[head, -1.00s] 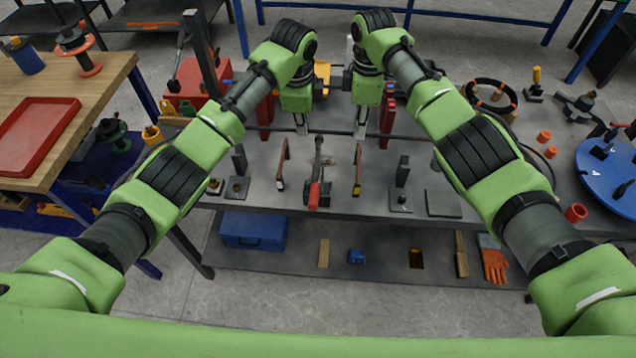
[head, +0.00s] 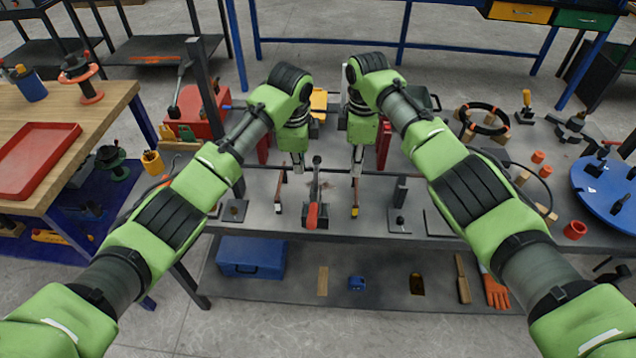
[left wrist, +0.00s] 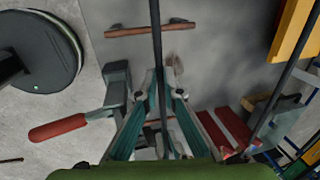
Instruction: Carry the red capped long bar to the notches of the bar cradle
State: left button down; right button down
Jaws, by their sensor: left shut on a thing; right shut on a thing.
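The long dark bar (head: 330,173) lies crosswise above the near part of the grey bench. My left gripper (head: 298,173) and right gripper (head: 357,175) are both shut on it, left and right of the middle. In the left wrist view the bar (left wrist: 156,45) runs lengthwise between the left fingers (left wrist: 158,88). I cannot make out its red cap clearly. Two dark uprights on base plates, a left one (head: 239,187) and a right one (head: 401,191), look like the bar cradle. The bar is close to their tops in the picture; I cannot tell whether it touches, and their notches are too small to see.
Red stands (head: 384,145) are behind the bar. A blue round plate (head: 606,190) is at the right.

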pick_arm(q)
jog(key=shift+w+f+b, duration=0.1)
jog(key=shift+f+b, duration=0.35)
jog(key=shift+f, duration=0.2)
pick_arm(e)
jog(key=shift+w+f, duration=0.1)
jog(key=shift+f, duration=0.55)
pick_arm(q)
jog(key=shift+f+b, duration=0.55)
jog(key=shift+b, duration=0.1)
pick_arm(e)
jog(key=shift+f, duration=0.55)
pick_arm(q)
jog(key=shift+f+b, duration=0.65)
jog(key=shift+f, duration=0.05)
pick_arm(e)
jog(key=shift+f, duration=0.7)
pick_arm(q)
jog(key=c, duration=2.5)
grip_release()
jog(key=shift+c, duration=0.2)
pick_arm(e)
jog(key=c, duration=2.5)
grip_release()
pick_arm(q)
jog(key=o, duration=0.4)
jog(key=shift+c, duration=0.2)
pick_arm(e)
jog(key=o, duration=0.3)
jog(key=shift+o, duration=0.2)
